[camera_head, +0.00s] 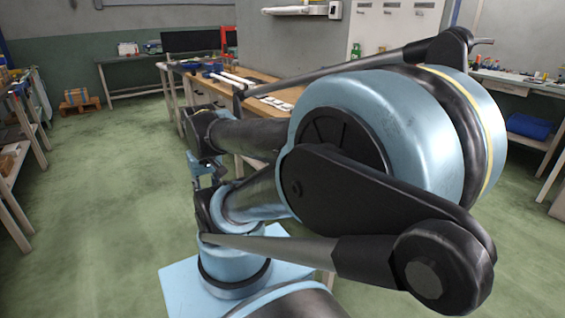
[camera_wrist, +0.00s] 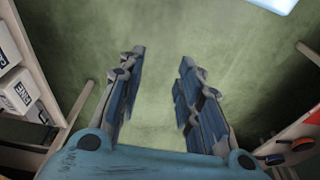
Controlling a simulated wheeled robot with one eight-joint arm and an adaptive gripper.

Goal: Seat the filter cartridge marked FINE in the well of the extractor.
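My gripper (camera_wrist: 162,58) is open and empty in the wrist view, its two fingers well apart above bare green floor. At the left edge of that view, a white box-like item (camera_wrist: 20,92) carries dark letters that seem to read FINE. It sits on a wooden surface beside other white items and is well away from my fingers. Whether it is the cartridge itself or a box is not clear. I cannot make out the extractor or its well in either view. My arm covers much of the head view.
A wooden workbench (camera_head: 262,77) with several small white items stands behind my arm. Shelving (camera_head: 18,150) stands at the left, a bench (camera_head: 515,84) at the right. In the wrist view, a bench edge with red and dark items (camera_wrist: 290,148) is at the right. The floor between is clear.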

